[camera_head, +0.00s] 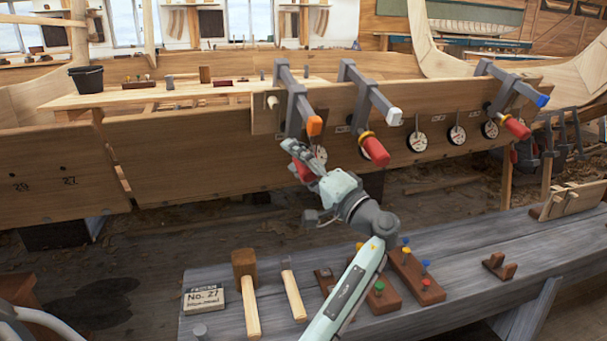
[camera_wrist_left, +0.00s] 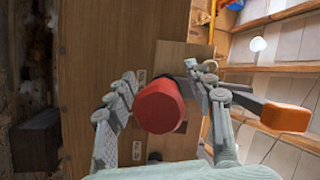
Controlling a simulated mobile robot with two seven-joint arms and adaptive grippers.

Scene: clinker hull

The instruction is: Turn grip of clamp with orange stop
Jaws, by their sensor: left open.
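The clamp with the orange stop (camera_head: 314,126) hangs over the top edge of the hull plank. Its red grip (camera_head: 303,172) is partly hidden behind my left gripper (camera_head: 297,158) in the head view. In the left wrist view the red grip (camera_wrist_left: 159,107) points toward the camera, between the two spread fingers of my left gripper (camera_wrist_left: 160,78). The fingers are open, with a gap visible on each side of the grip. The orange stop (camera_wrist_left: 286,117) shows outside the right finger. My right gripper is not in view.
A white-stop clamp (camera_head: 394,116) with a red grip (camera_head: 376,150) is close on the right. A blue-stop clamp (camera_head: 542,101) is farther right. Round gauges line the plank (camera_head: 220,150). The grey bench (camera_head: 460,260) below holds mallets, peg blocks and a No. 27 sign (camera_head: 204,299).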

